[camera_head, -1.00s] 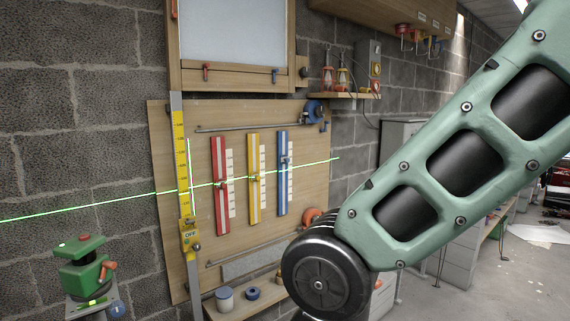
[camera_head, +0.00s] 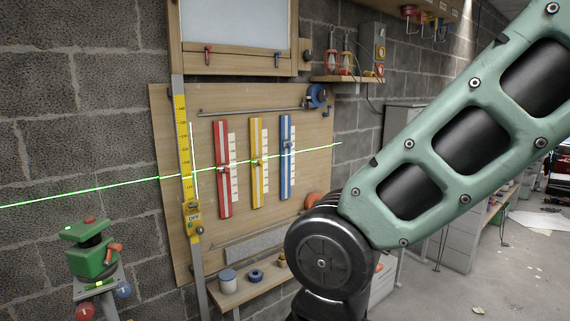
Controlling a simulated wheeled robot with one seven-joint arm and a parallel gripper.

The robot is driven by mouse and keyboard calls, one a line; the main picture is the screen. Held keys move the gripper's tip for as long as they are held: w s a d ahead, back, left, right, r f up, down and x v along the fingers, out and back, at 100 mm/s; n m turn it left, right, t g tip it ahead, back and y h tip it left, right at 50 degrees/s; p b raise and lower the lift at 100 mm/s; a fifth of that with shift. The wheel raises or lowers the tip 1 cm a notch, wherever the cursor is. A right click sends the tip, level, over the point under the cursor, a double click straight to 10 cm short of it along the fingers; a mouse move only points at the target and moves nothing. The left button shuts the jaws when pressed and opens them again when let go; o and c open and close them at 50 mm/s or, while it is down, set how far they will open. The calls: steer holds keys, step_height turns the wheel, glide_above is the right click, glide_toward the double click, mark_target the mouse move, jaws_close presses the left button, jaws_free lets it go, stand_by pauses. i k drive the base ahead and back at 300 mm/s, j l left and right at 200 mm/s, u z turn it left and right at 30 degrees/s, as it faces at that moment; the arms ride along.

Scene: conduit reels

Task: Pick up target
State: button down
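No object is plainly marked as the target. A yellow piece reading "OFF" (camera_head: 193,222) sits low on an upright measuring staff (camera_head: 181,135) in front of a wooden board; it may be the target, but I cannot tell. A green laser level (camera_head: 91,252) stands at the lower left, and its green line crosses the staff and board. Red (camera_head: 221,190), yellow (camera_head: 256,190) and blue (camera_head: 285,180) upright rails with white scales are on the board. My arm fills the right side, with its black joint at lower middle. My gripper is out of view.
A small wooden shelf (camera_head: 246,291) below the board holds a grey jar (camera_head: 228,281) and a blue ring (camera_head: 256,275). A higher shelf (camera_head: 345,79) holds red-based items. Grey cabinets (camera_head: 400,150) stand behind my arm. Open concrete floor (camera_head: 480,285) lies at lower right.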

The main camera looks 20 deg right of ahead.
mark_target(287, 144)
steer(key=i+l+z, duration=0.4)
steer(key=i+l, duration=0.8)
steer(key=l, duration=0.1)
